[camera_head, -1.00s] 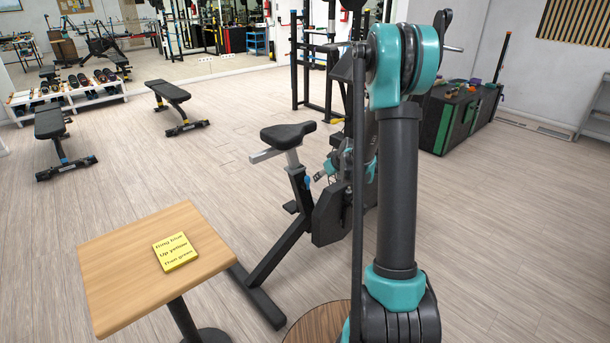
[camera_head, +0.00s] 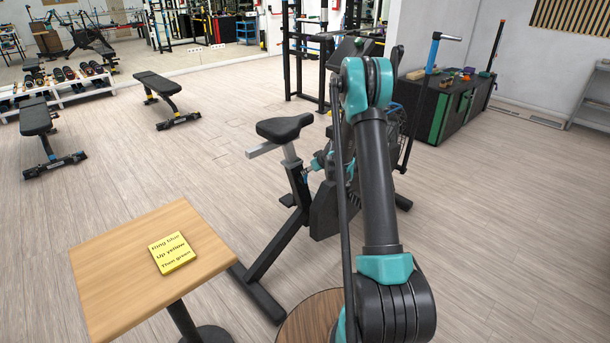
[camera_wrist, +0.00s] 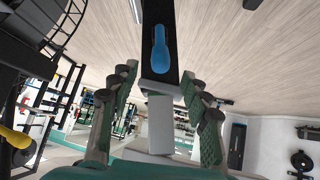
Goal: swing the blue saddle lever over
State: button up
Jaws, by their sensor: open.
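The blue saddle lever (camera_head: 305,174) is on the black frame of the exercise bike, below the black saddle (camera_head: 284,127). In the wrist view the blue lever (camera_wrist: 160,47) lies along the black post, its rounded end toward the bottom of the picture. My gripper (camera_wrist: 160,86) is open, its fingers either side of the post's pale end. The lever shows above the fingertips in that view, with nothing held. In the head view my gripper (camera_head: 319,163) is small and partly hidden by my arm, just right of the lever. Contact cannot be told.
A wooden table (camera_head: 110,270) with a yellow note (camera_head: 173,253) stands left of the bike. A round wooden top (camera_head: 305,322) is at the front. Benches (camera_head: 158,85) stand behind on the left. A dark cabinet (camera_head: 425,115) stands behind right. The floor on the right is clear.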

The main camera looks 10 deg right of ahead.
aim_at(305, 179)
jog(key=x, duration=0.8)
jog(key=shift+c, duration=0.3)
jog(key=shift+a, duration=0.1)
grip_shut()
